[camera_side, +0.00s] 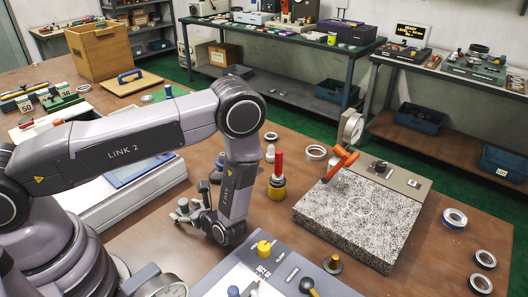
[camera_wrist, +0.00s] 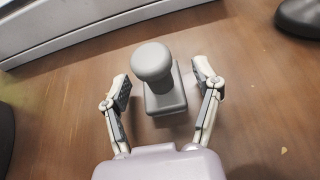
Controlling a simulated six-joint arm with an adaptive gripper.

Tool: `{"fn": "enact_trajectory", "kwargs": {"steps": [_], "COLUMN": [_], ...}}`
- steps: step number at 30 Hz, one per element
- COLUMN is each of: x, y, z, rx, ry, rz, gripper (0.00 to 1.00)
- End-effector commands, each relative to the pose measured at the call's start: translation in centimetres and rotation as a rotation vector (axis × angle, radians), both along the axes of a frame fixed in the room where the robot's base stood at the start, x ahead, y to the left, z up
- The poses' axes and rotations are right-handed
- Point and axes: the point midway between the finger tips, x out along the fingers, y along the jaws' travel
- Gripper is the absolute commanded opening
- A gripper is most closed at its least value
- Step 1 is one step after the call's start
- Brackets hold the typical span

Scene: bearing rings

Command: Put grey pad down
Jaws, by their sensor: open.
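In the wrist view a grey pad (camera_wrist: 163,101) with a square block base and a round knob (camera_wrist: 152,62) on top stands upright on the brown table. My gripper (camera_wrist: 164,88) is open, with one finger on each side of the pad.
A white-edged case (camera_side: 140,205) lies behind my gripper. A red-handled tool on a yellow base (camera_side: 277,180) and a speckled granite plate (camera_side: 355,215) stand to the right. A grey panel with knobs (camera_side: 310,280) is in front. Bearing rings (camera_side: 454,218) lie at the far right.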

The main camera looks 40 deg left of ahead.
Motion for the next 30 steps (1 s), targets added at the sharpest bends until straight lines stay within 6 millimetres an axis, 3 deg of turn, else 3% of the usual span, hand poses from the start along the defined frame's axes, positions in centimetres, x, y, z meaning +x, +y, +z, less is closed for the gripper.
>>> {"fn": "enact_trajectory", "kwargs": {"steps": [5,11,18,26,30], "x": [0.1,0.0,-0.1,0.0,0.2], "y": [-1.0,-4.8,-4.7,-4.6,-4.3], "z": [0.7,2.2,7.1,10.2,14.5], "rx": [0.000,-0.001,-0.002,-0.020,-0.111], "ry": [-0.003,-0.004,-0.003,-0.026,-0.138], "rz": [-0.004,-0.006,0.001,0.030,0.171], "gripper": [0.64,0.64,0.64,0.64,0.64]}}
